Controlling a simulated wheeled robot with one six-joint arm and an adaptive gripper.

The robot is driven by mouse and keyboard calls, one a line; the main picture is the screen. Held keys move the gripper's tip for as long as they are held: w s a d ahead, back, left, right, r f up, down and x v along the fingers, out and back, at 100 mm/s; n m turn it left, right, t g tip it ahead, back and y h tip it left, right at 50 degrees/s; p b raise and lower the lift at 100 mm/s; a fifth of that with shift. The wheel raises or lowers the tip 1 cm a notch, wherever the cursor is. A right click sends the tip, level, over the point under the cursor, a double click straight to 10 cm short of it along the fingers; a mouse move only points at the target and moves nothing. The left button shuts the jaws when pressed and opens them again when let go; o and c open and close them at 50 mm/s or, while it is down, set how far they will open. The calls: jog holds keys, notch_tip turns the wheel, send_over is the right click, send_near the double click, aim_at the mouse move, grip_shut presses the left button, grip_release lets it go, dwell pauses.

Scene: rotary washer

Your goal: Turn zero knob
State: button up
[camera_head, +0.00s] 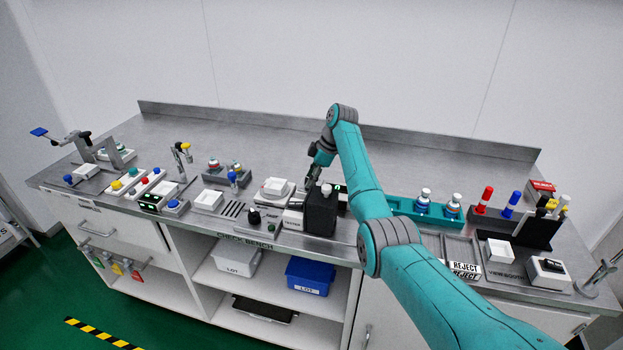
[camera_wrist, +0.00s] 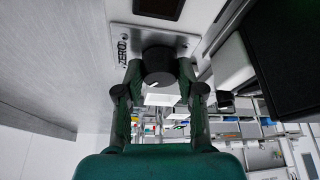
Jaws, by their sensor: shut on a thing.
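The zero knob (camera_wrist: 158,64) is a round black knob with a short white mark on its lower edge, in the wrist view. It sits on a light metal plate (camera_wrist: 192,42) with a "ZERO" label (camera_wrist: 122,53) to its left. My gripper (camera_wrist: 159,72) has one finger on each side of the knob and is shut on it. In the head view my gripper (camera_head: 312,178) reaches down behind a black box (camera_head: 321,211). I cannot make out the zero knob there.
A white device with a round pan (camera_head: 275,186) stands left of my gripper. A teal rack (camera_head: 399,205) with bottles is to the right. Several small fixtures line the front edge of the bench. The back of the steel bench top (camera_head: 240,135) is clear.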

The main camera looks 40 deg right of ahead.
dwell(0.4)
jog(key=o, duration=1.1)
jog(key=shift+o, duration=0.2)
jog(key=v, duration=1.2)
